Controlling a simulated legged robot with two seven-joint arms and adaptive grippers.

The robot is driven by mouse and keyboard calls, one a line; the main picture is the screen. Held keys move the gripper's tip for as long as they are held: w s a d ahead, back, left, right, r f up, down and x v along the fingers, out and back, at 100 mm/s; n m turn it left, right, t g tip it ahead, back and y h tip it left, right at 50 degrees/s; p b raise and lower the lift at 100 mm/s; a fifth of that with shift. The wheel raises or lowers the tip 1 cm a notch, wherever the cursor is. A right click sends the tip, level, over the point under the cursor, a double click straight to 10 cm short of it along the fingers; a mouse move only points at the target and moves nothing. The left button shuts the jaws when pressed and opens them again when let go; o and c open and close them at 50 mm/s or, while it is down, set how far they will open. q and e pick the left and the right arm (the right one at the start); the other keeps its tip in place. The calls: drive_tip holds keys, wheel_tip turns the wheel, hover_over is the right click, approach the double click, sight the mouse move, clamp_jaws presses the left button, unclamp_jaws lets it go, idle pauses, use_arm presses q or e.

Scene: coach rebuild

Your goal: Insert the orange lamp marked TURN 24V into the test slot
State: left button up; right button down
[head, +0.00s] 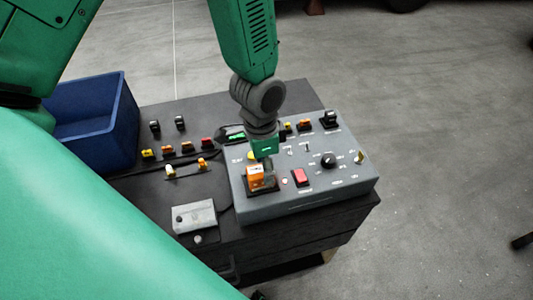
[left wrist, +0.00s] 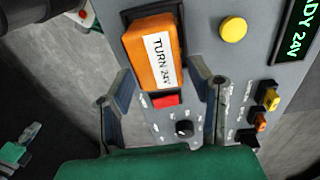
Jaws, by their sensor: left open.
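The orange lamp (head: 255,176) sits at a black square socket, the test slot (head: 268,187), at the front left of the grey test panel. In the left wrist view the lamp (left wrist: 146,52) has a white label reading TURN 24V, and the black slot frame (left wrist: 128,17) shows behind it. I cannot tell how deep it sits. My left gripper (head: 265,162) is just above and behind the lamp. In the left wrist view the gripper's fingers (left wrist: 160,78) are open, apart on both sides of the lamp's near end.
The test panel (head: 315,190) carries a red switch (head: 300,177), a black knob (head: 328,160) and a yellow button (left wrist: 233,29). A green display (left wrist: 296,35) shows "DY 24V". Several small lamps and a grey metal block (head: 194,216) lie left on the dark bench, beside a blue bin (head: 95,115).

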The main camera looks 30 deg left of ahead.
use_arm(q)
drive_tip(key=shift+a+r+p, duration=0.1)
drive_tip(key=shift+r+p, duration=0.7)
drive_tip(key=shift+r, duration=0.65)
drive_tip(key=shift+a+r, duration=0.15)
drive_tip(key=shift+r, duration=2.35)
drive_tip(key=shift+s, duration=0.1)
